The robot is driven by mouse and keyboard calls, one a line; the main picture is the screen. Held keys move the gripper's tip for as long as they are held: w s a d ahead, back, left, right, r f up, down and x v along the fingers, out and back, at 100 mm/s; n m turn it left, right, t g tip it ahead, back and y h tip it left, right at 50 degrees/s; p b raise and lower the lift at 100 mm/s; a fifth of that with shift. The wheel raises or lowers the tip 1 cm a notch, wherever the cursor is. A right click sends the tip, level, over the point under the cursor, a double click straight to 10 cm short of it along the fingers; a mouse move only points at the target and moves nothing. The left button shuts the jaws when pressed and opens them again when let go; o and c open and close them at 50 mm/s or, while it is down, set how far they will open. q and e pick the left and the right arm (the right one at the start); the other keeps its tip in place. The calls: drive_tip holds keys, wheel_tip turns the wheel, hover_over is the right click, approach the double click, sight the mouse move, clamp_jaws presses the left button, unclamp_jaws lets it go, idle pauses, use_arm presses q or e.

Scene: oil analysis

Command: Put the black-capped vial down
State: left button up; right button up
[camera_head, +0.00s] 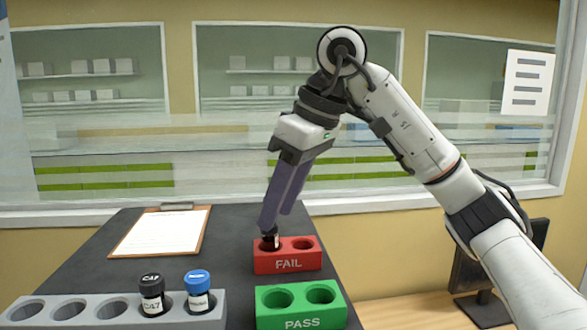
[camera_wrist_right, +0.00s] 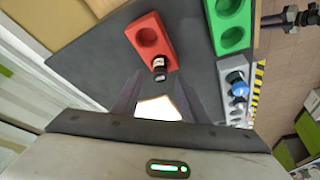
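A black-capped vial (camera_head: 270,240) stands in the left hole of the red FAIL block (camera_head: 288,264); its lower part is hidden in the hole. In the right wrist view this vial (camera_wrist_right: 158,68) shows its dark cap and a strip of white label. My right gripper (camera_head: 277,218) is just above and around its cap. In the right wrist view the fingers (camera_wrist_right: 156,90) are spread, with a gap on both sides of the vial. Another black-capped vial (camera_head: 152,295), labelled CA7, stands in the grey rack (camera_head: 95,322). My left gripper is not in view.
The FAIL block's right hole (camera_head: 302,244) is empty. A green PASS block (camera_head: 301,310) with two empty holes is in front. A blue-capped vial (camera_head: 198,293) stands in the grey rack. A clipboard (camera_head: 160,230) lies at the back left. A glass partition is behind the table.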

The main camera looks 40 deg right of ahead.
drive_tip(key=p+v, duration=0.1)
drive_tip(key=v, duration=0.7)
drive_tip(key=shift+r+p, duration=0.3)
drive_tip(key=shift+r, duration=0.1)
